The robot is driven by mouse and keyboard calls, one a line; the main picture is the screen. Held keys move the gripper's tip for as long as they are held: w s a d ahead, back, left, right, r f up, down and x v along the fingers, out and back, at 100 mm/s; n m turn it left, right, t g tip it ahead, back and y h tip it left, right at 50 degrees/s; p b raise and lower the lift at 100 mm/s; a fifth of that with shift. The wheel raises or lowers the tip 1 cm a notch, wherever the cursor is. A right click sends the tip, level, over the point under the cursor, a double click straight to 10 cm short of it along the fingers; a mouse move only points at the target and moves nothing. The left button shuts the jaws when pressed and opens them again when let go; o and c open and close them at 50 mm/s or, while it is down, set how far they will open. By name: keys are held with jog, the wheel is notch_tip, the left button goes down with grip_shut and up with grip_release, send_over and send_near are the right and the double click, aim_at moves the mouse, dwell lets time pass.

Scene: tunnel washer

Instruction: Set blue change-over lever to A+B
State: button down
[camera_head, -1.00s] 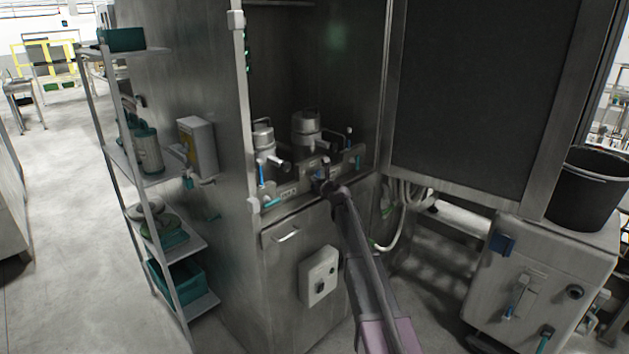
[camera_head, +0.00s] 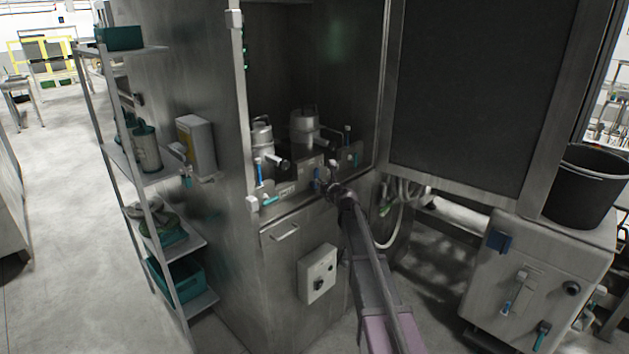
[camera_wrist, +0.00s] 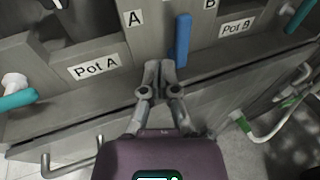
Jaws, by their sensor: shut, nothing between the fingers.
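The blue change-over lever (camera_wrist: 182,40) is on the grey panel in the wrist view, between the A label (camera_wrist: 133,18) and the B label (camera_wrist: 210,4). It lies nearly vertical in the picture, with its lower end beside my fingertips. My gripper (camera_wrist: 160,68) is shut and empty, just left of and below the lever; I cannot tell whether they touch.
Pot A (camera_wrist: 95,67) and Pot B (camera_wrist: 236,27) labels flank the lever. Two metal pots (camera_head: 303,125) stand behind the panel. A cabinet handle (camera_head: 285,232) and hoses (camera_head: 392,225) are below.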

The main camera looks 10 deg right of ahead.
jog(key=v, duration=0.4)
jog(key=shift+s+p, duration=0.3)
jog(key=s+a+f+n+g+y, duration=0.1)
jog(key=s+a+f+n+g, duration=0.35)
jog(key=s+n, duration=0.45)
jog(key=s+a+f+n+g, duration=0.3)
jog(key=s+f+n+g, duration=0.15)
jog(key=s+n, duration=0.55)
jog(key=s+d+f+n+g+h, duration=0.1)
jog(key=s+f+n+g, duration=0.1)
jog(key=s+n, duration=0.2)
jog(key=s+d+f+n+g+h, duration=0.2)
jog(key=s+n, duration=0.3)
jog(key=s, duration=0.6)
jog(key=s+d+f+n+g+h, duration=0.1)
jog(key=s+f+n+g+h, duration=0.1)
jog(key=s+n, duration=0.2)
jog(key=s, duration=0.3)
jog(key=shift+s+d+f+n+g, duration=0.25)
jog(key=shift+f+n+g, duration=0.05)
jog(key=shift+f+n, duration=0.1)
